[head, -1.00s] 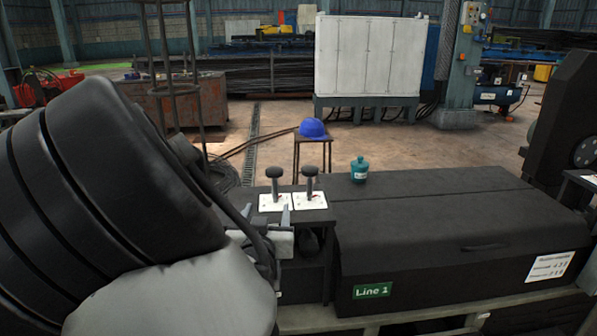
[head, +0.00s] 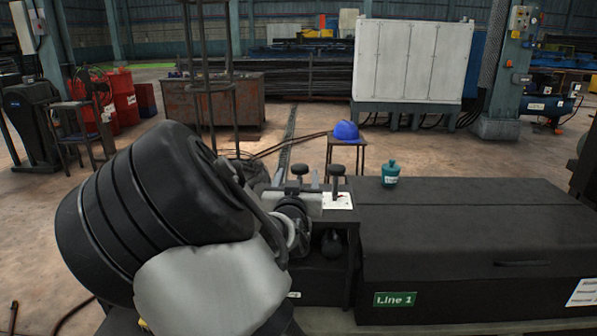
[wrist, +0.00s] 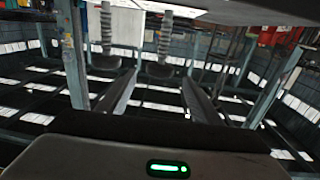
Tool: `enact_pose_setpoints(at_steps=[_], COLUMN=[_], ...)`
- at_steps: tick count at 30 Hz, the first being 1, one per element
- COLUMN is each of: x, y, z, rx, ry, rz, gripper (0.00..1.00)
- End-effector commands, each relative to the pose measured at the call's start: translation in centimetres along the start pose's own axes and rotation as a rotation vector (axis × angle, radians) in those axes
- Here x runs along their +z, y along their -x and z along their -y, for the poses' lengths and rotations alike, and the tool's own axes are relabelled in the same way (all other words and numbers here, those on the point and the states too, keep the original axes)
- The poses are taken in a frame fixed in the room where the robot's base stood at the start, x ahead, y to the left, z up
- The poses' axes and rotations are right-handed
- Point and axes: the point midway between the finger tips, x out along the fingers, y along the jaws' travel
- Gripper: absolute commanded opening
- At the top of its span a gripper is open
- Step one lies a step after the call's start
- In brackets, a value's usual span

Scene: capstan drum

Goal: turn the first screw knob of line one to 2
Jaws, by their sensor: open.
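Two dark screw knobs on threaded posts stand at the far left of the Line 1 machine. The left knob (head: 299,169) shows its cap in the head view, with its post and plate mostly hidden by my gripper. The right knob (head: 337,171) rises from a white plate (head: 340,201). My gripper (head: 298,181) is open and empty, just in front of the left knob. In the wrist view, the picture is upside down; one knob (wrist: 160,71) lies between and beyond my fingertips (wrist: 158,76). The other knob (wrist: 105,62) is beyond the left finger.
The black machine cover (head: 460,225) with its green Line 1 sign (head: 395,299) extends right. A teal bottle (head: 390,173) stands on it. Behind are a stool with a blue helmet (head: 346,131) and a white cabinet (head: 412,60).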

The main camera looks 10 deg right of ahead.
Motion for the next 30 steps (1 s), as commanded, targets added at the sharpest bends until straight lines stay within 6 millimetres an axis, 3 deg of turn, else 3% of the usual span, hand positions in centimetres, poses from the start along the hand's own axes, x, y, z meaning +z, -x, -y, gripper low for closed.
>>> enact_pose_setpoints(at_steps=[3, 9, 22, 27, 30], x=[0.1, 0.0, 0.0, 0.0, 0.0], y=[-2.5, -5.2, -6.2, -6.2, -6.2], z=[-0.1, -0.1, 0.0, 0.0, 0.0], rx=[0.002, 0.001, 0.000, 0.000, 0.000], ry=[0.003, 0.001, 0.000, 0.000, 0.000], rz=[-0.001, -0.001, 0.001, 0.001, 0.001], gripper=[0.59, 0.59, 0.59, 0.30, 0.18])
